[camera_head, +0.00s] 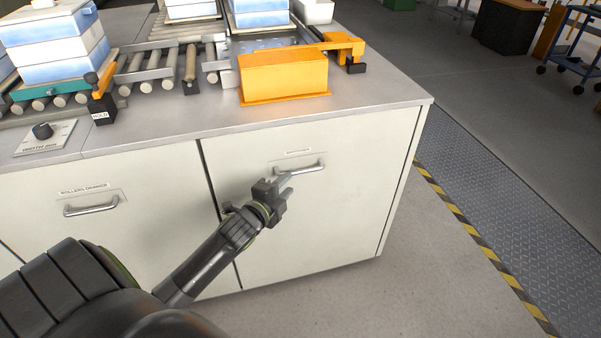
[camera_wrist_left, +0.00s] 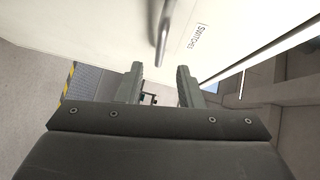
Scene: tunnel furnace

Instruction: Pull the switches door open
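The switches door (camera_head: 330,205) is the cream right-hand panel of the cabinet, and it is shut. Its metal bar handle (camera_head: 300,169) sits near the top under a small label. In the left wrist view the handle (camera_wrist_left: 164,32) shows beside the label reading "SWITCHES" (camera_wrist_left: 199,35). My left gripper (camera_head: 286,182) is just below and left of the handle. In the wrist view its two fingers (camera_wrist_left: 158,85) are apart with nothing between them, and the handle lies beyond their tips. My right gripper is not in view.
The rollers drawer handle (camera_head: 91,207) is on the panel to the left. The worktop (camera_head: 190,122) above carries an orange box (camera_head: 283,77), rollers and blue-white boxes. Open floor (camera_head: 440,260) and a yellow-black striped edge lie to the right.

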